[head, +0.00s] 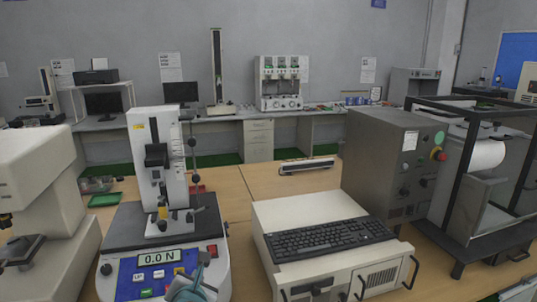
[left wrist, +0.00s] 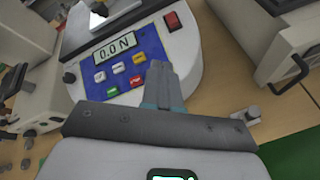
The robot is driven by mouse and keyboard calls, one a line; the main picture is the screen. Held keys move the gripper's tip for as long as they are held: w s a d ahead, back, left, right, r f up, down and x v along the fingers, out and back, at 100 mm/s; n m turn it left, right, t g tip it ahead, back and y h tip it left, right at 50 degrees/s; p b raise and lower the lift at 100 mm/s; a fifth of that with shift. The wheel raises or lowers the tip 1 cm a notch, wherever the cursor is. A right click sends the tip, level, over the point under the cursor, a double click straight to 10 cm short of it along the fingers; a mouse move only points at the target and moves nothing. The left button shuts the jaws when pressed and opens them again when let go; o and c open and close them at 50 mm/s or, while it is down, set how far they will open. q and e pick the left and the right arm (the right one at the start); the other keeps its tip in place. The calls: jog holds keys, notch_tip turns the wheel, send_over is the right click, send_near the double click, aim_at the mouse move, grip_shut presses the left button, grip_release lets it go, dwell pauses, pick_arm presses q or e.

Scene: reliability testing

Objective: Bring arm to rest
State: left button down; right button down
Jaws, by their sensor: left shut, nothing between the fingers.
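My left gripper (head: 197,272) is at the bottom of the head view, in front of the force tester (head: 132,240) with its 0.0 N display. In the left wrist view its fingers (left wrist: 163,75) are together with nothing between them. They point toward the tester's blue button panel (left wrist: 123,66) and overlap its front right part in the picture. Whether they touch it I cannot tell. My right gripper is not in view.
Right of the tester stands a beige computer case with a black keyboard (head: 331,237) on it. A grey cabinet (head: 385,165) and a black-framed machine (head: 480,185) stand further right. A cream machine (head: 35,190) is at left. Some wooden tabletop (head: 235,190) is bare behind the tester.

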pick_arm(q)
jog(key=s+f+m+g+h, duration=0.1)
jog(key=s+f+m, duration=0.2)
jog(key=f+m, duration=0.2)
jog(key=s+d+f+m+g+h, duration=0.1)
jog(key=s+f+m+g, duration=0.1)
jog(key=f+m, duration=0.3)
jog(key=s+f+m+g+h, duration=0.1)
jog(key=s+f+m, duration=0.3)
jog(key=f, duration=0.7)
jog(key=shift+s+d+f+m+g, duration=0.15)
jog(key=shift+s+d+m+g, duration=0.1)
jog(key=shift+m+g, duration=0.2)
jog(key=s+d+f+m+g+h+b, duration=0.1)
jog(key=s+f+m+g+b, duration=0.1)
jog(key=s+f+m, duration=0.5)
jog(key=s+d+f+m+g+h+b, duration=0.2)
jog(key=s+f+m+g, duration=0.3)
jog(key=s+f, duration=0.5)
jog(key=s+m+b, duration=0.1)
jog(key=s+m, duration=0.1)
jog(key=s, duration=0.3)
jog(key=shift+d+m, duration=0.15)
jog(key=shift+m, duration=0.2)
jog(key=shift+g, duration=0.25)
